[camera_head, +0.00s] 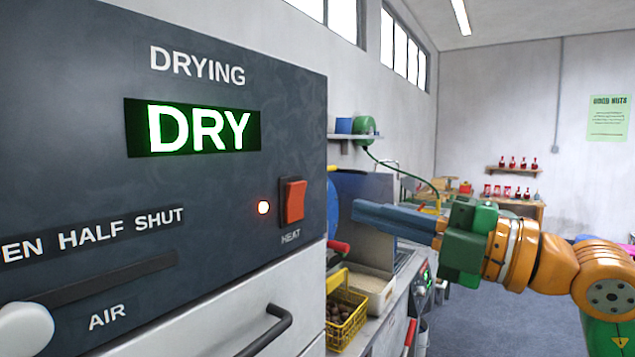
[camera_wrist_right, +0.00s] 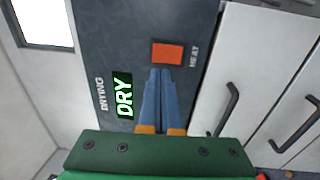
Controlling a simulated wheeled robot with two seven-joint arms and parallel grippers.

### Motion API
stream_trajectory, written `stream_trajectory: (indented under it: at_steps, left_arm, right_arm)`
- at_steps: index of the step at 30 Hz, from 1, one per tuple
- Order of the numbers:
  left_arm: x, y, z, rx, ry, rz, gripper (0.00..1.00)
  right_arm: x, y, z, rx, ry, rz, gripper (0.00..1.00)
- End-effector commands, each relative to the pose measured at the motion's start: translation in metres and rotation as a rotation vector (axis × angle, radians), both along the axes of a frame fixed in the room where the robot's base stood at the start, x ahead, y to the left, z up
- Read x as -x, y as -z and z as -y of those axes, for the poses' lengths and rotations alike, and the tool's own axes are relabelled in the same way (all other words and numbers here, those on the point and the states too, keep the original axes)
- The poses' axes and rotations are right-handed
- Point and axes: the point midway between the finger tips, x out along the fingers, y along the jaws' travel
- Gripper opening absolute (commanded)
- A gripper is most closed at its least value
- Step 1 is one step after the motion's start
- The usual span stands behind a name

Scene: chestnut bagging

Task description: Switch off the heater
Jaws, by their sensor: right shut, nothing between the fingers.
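The heater's control is a red-orange rocker switch (camera_head: 292,201) marked HEAT on the dark drying panel (camera_head: 70,90). A small indicator lamp (camera_head: 263,208) left of the switch glows. The green display (camera_head: 192,128) reads DRY. My right gripper (camera_head: 358,212) is shut and empty, its blue fingers pointing left toward the panel, to the right of the switch in the head view. In the right wrist view the shut fingertips (camera_wrist_right: 160,74) show just below the switch (camera_wrist_right: 167,53); whether they touch it I cannot tell. My left gripper is out of view.
An air slider with a white knob (camera_head: 26,328) and a drawer handle (camera_head: 265,330) are on the machine's lower front. A yellow basket (camera_head: 345,318) of chestnuts stands on the counter at right. Open floor (camera_head: 470,300) lies beyond the counter.

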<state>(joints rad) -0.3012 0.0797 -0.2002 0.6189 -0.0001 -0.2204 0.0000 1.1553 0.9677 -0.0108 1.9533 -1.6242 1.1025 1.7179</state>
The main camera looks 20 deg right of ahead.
Motion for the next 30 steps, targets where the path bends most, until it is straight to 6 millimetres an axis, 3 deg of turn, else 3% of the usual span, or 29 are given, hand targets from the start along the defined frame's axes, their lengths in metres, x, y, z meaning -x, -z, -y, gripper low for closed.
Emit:
stream_trajectory:
  at_steps: [3, 12, 26, 30]
  left_arm:
    - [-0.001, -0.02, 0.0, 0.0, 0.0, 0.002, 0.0]
    - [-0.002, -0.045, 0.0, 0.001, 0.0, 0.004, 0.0]
    - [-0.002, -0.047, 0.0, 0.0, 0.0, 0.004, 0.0]
    - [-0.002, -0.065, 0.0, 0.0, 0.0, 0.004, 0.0]
  right_arm:
    - [-0.02, -0.01, -0.017, -0.002, -0.004, -0.002, 0.0]
    - [-0.059, -0.013, -0.046, -0.002, -0.002, 0.0, 0.0]
    - [-0.066, -0.011, -0.051, 0.001, 0.0, -0.001, 0.0]
    - [-0.069, -0.019, -0.054, 0.025, 0.0, -0.032, 0.0]
